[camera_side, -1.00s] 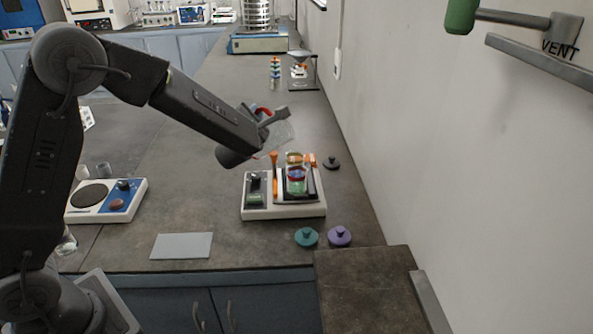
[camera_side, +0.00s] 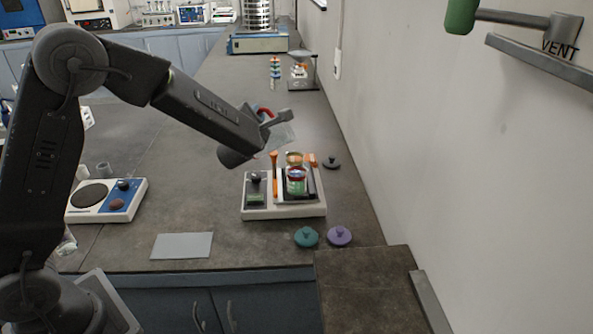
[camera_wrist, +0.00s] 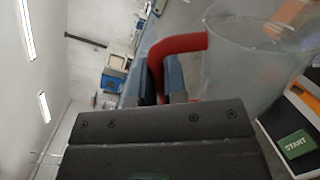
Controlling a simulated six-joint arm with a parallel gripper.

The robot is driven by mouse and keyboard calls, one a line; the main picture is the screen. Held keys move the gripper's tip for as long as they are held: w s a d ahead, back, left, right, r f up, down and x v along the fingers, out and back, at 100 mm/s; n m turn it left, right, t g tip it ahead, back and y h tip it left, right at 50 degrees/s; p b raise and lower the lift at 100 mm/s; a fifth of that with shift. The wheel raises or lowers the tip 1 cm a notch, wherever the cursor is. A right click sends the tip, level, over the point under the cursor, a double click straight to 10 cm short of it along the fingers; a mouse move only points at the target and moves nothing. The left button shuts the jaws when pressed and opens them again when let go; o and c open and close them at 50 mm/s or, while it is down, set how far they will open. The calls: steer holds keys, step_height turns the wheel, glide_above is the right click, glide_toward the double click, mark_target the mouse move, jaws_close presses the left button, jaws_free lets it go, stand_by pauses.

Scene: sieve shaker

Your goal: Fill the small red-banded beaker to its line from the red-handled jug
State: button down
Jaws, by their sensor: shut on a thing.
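The jug (camera_wrist: 245,65) is clear, and its red handle (camera_wrist: 180,42) sits between the fingers of my gripper (camera_wrist: 160,75) in the wrist view. In the side view my gripper (camera_side: 268,122) is shut on it, and the clear jug (camera_side: 283,133) is tilted above the balance-like device. A small beaker (camera_side: 296,183) stands on the device's pan below and to the right of the jug. It shows a red band and green and red contents or markings; its exact fill level is too small to tell.
The white device (camera_side: 256,212) carries a dark knob and an orange upright tool (camera_side: 274,172). Teal (camera_side: 306,237) and purple (camera_side: 339,236) lids lie in front, and a dark lid (camera_side: 331,162) behind. A hotplate (camera_side: 105,200) and grey mat (camera_side: 181,246) are left.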

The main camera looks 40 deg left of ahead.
steer(key=shift+w+d+m, duration=0.3)
steer(key=shift+d+m, duration=0.1)
steer(key=shift+m, duration=0.3)
stand_by(2.9)
steer(key=a+n, duration=0.1)
steer(key=s+n, duration=0.1)
steer(key=n, duration=0.1)
steer(key=shift+s+a, duration=0.1)
steer(key=shift+a, duration=0.25)
steer(key=shift+s+a+r+n, duration=0.15)
steer(key=shift+a+r+n, duration=0.15)
steer(key=shift+n, duration=0.4)
